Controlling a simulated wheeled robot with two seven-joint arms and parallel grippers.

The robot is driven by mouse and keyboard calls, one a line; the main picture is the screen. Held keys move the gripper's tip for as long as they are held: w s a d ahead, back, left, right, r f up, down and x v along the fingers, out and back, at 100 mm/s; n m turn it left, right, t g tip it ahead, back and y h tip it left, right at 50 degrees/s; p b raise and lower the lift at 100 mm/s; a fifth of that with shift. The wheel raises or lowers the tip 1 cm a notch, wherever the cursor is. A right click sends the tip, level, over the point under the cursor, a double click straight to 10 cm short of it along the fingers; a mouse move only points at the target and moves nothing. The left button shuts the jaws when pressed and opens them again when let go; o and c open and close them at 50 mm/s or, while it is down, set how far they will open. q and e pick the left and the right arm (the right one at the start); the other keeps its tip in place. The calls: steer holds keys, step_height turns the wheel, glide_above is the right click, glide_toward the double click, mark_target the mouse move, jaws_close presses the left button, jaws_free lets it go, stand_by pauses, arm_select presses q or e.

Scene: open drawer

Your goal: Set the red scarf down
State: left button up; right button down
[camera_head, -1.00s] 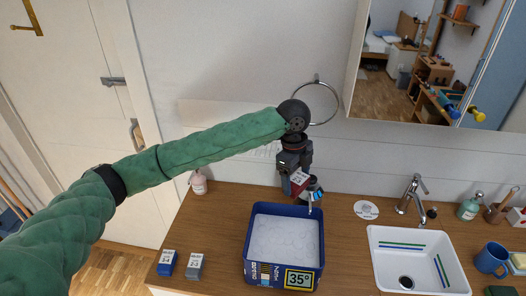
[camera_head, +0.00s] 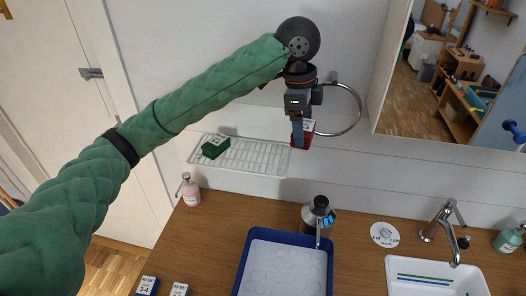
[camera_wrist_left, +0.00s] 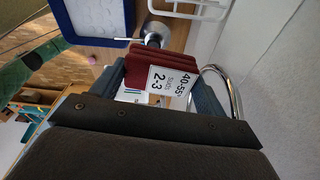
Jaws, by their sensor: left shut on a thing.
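The red scarf (camera_head: 308,132) is a small folded dark-red block with a white label, which reads "40-55", "Suds" and "2-3" in the wrist view. My left gripper (camera_head: 299,138) is shut on it and holds it in the air by the back wall, above the counter. In the wrist view the scarf (camera_wrist_left: 155,62) sits between the two fingers (camera_wrist_left: 160,92). In the head view the fingers hide part of it. My right gripper is out of view.
A white wire rack (camera_head: 250,156) on the wall holds a folded green cloth (camera_head: 215,146) at its left; its right part is bare. A metal ring (camera_head: 357,112) is beside the gripper.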

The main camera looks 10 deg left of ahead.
arm_select(q)
steer(key=shift+s+a, duration=0.15)
steer(key=shift+s+a+r+n, duration=0.15)
steer(key=shift+s+n, duration=0.2)
steer(key=shift+n, duration=0.25)
steer(key=w+a+f+p, duration=0.1)
steer(key=a+f+p, duration=0.1)
steer(key=a, duration=0.1)
steer(key=w+a+f+p, duration=0.2)
steer(key=a, duration=0.2)
steer(key=w+a+f+p, duration=0.1)
steer(key=a+f+p, duration=0.1)
steer(key=a, duration=0.1)
steer(key=shift+w+a+f, duration=0.15)
steer(key=shift+w+f, duration=0.2)
steer(key=shift+f, duration=0.05)
steer(key=shift+a+f, duration=0.25)
step_height(320, 180, down, 3)
steer(key=p, duration=0.2)
steer(key=shift+f+p, duration=0.2)
steer(key=shift+p, duration=0.2)
steer(key=shift+f, duration=0.25)
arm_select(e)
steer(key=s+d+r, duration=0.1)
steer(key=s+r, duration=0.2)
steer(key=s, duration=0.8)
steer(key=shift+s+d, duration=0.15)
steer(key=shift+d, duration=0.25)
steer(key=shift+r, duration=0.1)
